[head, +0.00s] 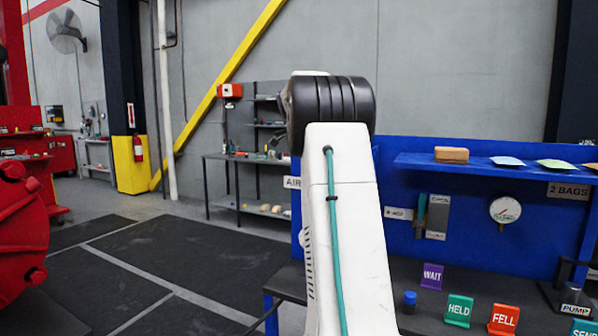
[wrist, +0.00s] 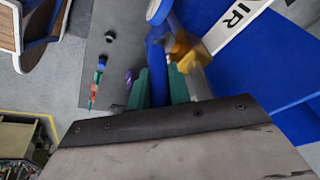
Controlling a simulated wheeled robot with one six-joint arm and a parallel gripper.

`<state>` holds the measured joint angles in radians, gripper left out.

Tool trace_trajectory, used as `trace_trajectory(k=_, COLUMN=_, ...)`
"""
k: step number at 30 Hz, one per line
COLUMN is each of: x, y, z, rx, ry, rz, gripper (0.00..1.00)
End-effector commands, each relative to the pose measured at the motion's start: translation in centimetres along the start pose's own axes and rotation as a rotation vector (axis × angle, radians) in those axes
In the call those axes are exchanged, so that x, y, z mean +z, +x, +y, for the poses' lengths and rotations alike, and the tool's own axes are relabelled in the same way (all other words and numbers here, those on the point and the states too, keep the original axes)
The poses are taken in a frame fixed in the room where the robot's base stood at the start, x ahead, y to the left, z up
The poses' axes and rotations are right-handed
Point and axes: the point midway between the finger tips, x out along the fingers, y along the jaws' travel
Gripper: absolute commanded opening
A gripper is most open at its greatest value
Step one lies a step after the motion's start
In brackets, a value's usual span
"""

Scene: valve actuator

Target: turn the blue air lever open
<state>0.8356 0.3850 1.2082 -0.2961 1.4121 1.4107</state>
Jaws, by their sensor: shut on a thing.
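The blue air lever (wrist: 155,52) shows in the wrist view as a blue bar with a rounded blue end above it. My gripper (wrist: 158,84) has its two green fingers on either side of the bar, shut on it. A yellow, brass-like valve part (wrist: 181,46) and a pale pipe are just to the right of the lever. The white AIR sign (wrist: 236,22) is at the upper right. In the head view my arm hides the lever and the gripper, and only part of the AIR sign (head: 292,183) shows.
The blue panel (head: 450,240) stands behind the dark bench, with a shelf (head: 490,166) and a gauge (head: 504,210). WAIT (head: 432,276), HELD (head: 459,310) and FELL (head: 503,320) signs stand on the bench at right. Open floor with dark mats (head: 180,257) lies to the left.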

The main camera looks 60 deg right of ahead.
Motion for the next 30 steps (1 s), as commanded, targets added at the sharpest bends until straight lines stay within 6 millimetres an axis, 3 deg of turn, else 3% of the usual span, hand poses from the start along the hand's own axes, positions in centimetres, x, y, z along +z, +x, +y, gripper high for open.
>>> trace_trajectory(k=19, x=-0.62, y=0.54, z=-0.08, rx=0.045, ry=-0.005, rz=0.033, gripper=0.0)
trace_trajectory(k=20, x=-0.6, y=0.54, z=-0.08, rx=0.045, ry=-0.005, rz=0.033, gripper=0.28)
trace_trajectory(k=21, x=-0.59, y=0.53, z=-0.08, rx=0.044, ry=-0.005, rz=0.033, gripper=0.39)
trace_trajectory(k=30, x=-0.58, y=0.26, z=-0.16, rx=0.039, ry=-0.005, rz=0.034, gripper=0.41)
